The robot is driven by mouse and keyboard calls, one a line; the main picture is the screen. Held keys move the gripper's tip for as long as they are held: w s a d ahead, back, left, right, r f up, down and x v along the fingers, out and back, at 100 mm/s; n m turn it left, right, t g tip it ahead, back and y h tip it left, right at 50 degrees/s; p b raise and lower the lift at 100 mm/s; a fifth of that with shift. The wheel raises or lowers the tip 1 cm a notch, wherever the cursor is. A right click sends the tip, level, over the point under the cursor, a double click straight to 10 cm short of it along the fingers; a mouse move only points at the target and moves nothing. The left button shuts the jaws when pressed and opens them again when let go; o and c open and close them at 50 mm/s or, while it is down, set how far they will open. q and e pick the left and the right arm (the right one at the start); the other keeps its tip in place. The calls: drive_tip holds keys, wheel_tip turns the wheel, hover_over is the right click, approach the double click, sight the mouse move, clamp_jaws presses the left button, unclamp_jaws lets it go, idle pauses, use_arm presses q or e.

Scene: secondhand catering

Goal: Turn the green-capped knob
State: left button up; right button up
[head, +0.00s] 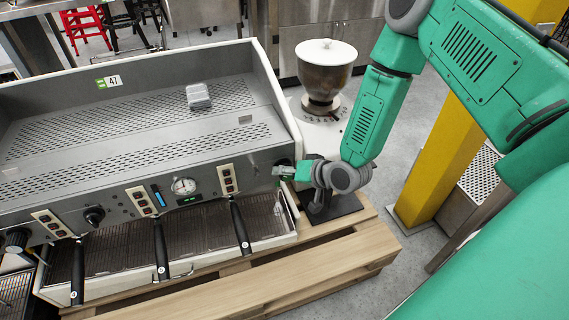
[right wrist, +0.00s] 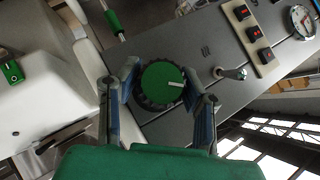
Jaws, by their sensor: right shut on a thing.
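The green-capped knob (right wrist: 162,82) shows in the right wrist view, with a dark ribbed rim and a white pointer mark on its cap aimed to the right. It sits on the grey front panel of the espresso machine (head: 130,110). My right gripper (right wrist: 162,88) has one finger on each side of the knob's rim and is shut on it. In the head view my right gripper (head: 286,172) is at the right end of the machine's front panel, and the knob is mostly hidden there. My left gripper is not in view.
A small lever (right wrist: 232,73) and a red-lit button panel (right wrist: 250,35) are near the knob. Portafilters with black handles (head: 241,228) stick out below. A grinder with a hopper (head: 326,75) stands behind my wrist. The machine rests on a wooden pallet (head: 330,265). A yellow post (head: 440,160) is at right.

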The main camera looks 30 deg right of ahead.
drive_tip(key=n+g+h+p, duration=0.1)
drive_tip(key=h+p, duration=0.1)
drive_tip(key=shift+r+n+p, duration=0.15)
drive_tip(key=shift+n+p, duration=0.15)
drive_tip(key=shift+d+n+h+p, duration=0.1)
drive_tip(key=shift+n+h+p, duration=0.5)
drive_tip(key=shift+h, duration=0.6)
drive_tip(key=shift+g, duration=0.4)
drive_tip(key=o, duration=1.2)
drive_tip(key=shift+c, duration=0.2)
